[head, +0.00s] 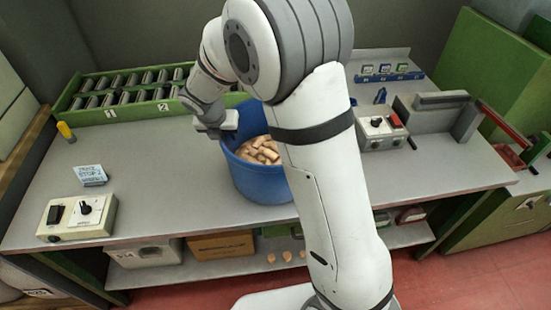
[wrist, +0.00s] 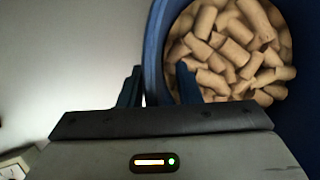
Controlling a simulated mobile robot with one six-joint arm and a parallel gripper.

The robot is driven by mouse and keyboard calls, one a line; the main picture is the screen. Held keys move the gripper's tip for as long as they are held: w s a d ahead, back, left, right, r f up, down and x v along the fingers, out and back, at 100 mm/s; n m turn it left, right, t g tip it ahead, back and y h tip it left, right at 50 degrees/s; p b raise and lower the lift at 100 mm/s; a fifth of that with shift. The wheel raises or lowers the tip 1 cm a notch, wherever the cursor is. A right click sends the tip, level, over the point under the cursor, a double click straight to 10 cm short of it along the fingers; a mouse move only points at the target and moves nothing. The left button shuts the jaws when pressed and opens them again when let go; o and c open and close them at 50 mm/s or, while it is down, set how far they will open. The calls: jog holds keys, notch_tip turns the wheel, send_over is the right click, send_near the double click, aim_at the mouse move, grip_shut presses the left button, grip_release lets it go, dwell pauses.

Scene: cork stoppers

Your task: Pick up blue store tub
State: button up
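The blue store tub (head: 262,181) stands on the grey bench, filled with cork stoppers (head: 262,150). My arm hides its right side in the head view. My gripper (head: 222,126) is at the tub's left rim. In the wrist view the tub's wall (wrist: 153,55) lies between the fingers of my gripper (wrist: 159,75). One finger is outside the tub, the other inside near the corks. The fingers stand apart, with a gap visible between the wall and the inner finger. The tub looks upright.
A green rack (head: 125,97) of dark cylinders lies behind left. A control box with a knob (head: 77,217) and a small blue sign (head: 90,175) are on the left bench. Another control box (head: 382,133) and a grey machine are right. The left bench middle is clear.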

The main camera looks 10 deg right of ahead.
grip_shut()
jog(key=shift+r, duration=0.1)
dwell(1.3)
